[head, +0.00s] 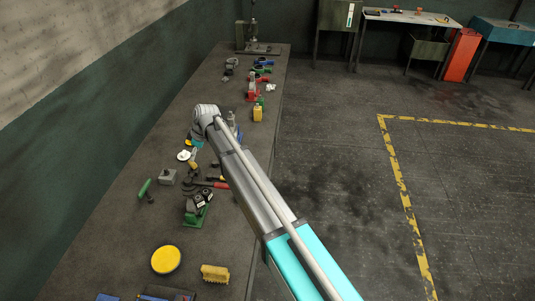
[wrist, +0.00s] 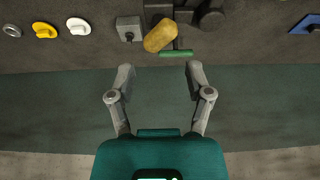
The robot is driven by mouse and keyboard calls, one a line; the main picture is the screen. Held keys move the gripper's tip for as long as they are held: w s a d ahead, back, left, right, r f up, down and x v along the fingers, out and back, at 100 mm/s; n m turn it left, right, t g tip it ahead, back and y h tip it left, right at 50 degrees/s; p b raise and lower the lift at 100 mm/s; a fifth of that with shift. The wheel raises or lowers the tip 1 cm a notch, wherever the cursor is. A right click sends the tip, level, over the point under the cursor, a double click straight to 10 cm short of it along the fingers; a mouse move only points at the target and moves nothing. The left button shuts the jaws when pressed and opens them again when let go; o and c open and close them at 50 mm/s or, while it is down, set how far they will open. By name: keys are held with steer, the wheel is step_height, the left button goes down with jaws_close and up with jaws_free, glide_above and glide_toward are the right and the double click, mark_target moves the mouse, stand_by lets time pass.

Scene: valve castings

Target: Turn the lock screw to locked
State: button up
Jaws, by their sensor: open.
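I cannot tell for sure which part is the lock screw. In the wrist view a grey block (wrist: 130,27) with a small dark knob is at the top, left of a yellow rounded piece (wrist: 159,36). A dark casting (wrist: 182,14) is behind that piece, and a thin green bar (wrist: 176,53) is just below it. My gripper (wrist: 160,70) is open and empty, its two fingers apart below these things and not touching them. In the head view the arm's end is over the bench and hides the fingertips. A grey block (head: 167,177) also shows there.
The long bench (head: 120,235) carries several loose things. A red-handled tool (head: 213,184) and a dark part on a green base (head: 196,214) are near the arm. A yellow disc (head: 166,259) and yellow brush (head: 215,273) are nearer. The floor at right is clear.

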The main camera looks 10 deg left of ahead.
steer(key=shift+p+v, duration=3.6)
steer(key=shift+v, duration=0.65)
steer(key=w+d+f+n+h+b, duration=0.1)
steer(key=d+f+h+b, duration=0.1)
steer(key=d, duration=1)
steer(key=d+f+n+h+b, duration=0.2)
steer(key=d+f+b, duration=0.2)
steer(key=d, duration=0.8)
steer(key=shift+w+f, duration=0.35)
steer(key=shift+f, duration=0.3)
steer(key=shift+a, duration=0.15)
step_height(320, 180, up, 7)
steer(key=m+t+y+p, duration=0.3)
steer(key=m+p, duration=0.3)
steer(key=m, duration=0.5)
glide_above(193, 165)
steer(key=s+d, duration=0.2)
steer(key=d, duration=0.1)
steer(key=shift+w+d, duration=0.15)
steer(key=shift+f, duration=0.1)
steer(key=b+x, duration=1.3)
steer(key=shift+a+f, duration=0.2)
